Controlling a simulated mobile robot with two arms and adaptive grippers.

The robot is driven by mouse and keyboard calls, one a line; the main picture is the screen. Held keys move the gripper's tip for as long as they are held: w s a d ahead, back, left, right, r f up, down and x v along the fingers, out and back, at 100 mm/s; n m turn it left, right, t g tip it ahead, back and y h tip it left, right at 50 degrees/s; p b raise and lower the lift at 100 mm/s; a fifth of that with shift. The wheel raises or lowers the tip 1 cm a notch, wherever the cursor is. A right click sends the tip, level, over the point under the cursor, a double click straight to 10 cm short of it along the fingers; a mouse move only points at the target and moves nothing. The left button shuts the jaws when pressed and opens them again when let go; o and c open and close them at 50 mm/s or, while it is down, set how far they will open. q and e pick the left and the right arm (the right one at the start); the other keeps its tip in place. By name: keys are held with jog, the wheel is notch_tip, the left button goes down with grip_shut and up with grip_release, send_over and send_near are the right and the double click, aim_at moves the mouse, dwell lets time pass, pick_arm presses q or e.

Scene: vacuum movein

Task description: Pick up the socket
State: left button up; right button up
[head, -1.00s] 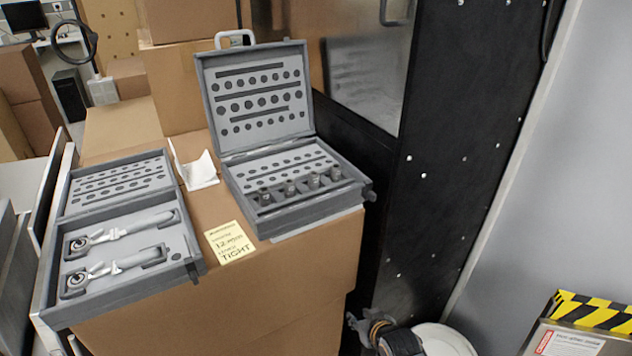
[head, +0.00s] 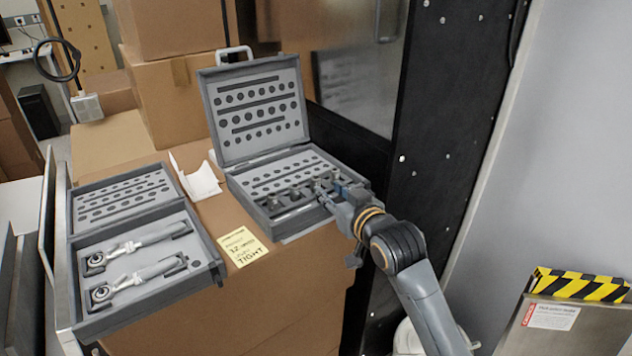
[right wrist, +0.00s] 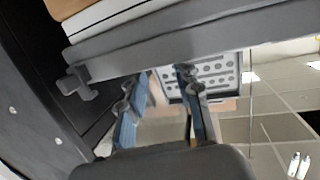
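The open grey socket case (head: 290,226) stands on a cardboard box, lid raised. A row of several metal sockets (head: 272,203) stands in its front part; the right end of the row is partly covered by my right gripper (head: 328,188). That gripper reaches in from the right, at the case's front right corner. In the right wrist view my right gripper (right wrist: 157,78) has its two blue-padded fingers apart, and I see no socket held between them. The case wall (right wrist: 190,42) and holed lid (right wrist: 215,72) also show there. My left gripper is not in view.
A second open case (head: 150,302) with two ratchet wrenches lies on the left. A yellow note (head: 242,246) and white paper (head: 199,180) lie between the cases. A black panel (head: 440,130) rises close on the right. A striped bin (head: 580,285) stands at lower right.

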aim_at(317, 180)
jog(key=x, duration=0.2)
jog(key=shift+w+a, duration=0.15)
jog(key=shift+w, duration=0.1)
jog(key=x, duration=0.2)
jog(key=p+x, duration=0.1)
jog(key=x, duration=0.1)
jog(key=shift+w+a+r+p, duration=0.15)
jog(key=shift+w+a+p, duration=0.1)
jog(key=shift+a+p, duration=0.05)
jog(key=shift+w+a, duration=0.15)
jog(key=shift+w, duration=0.15)
grip_shut()
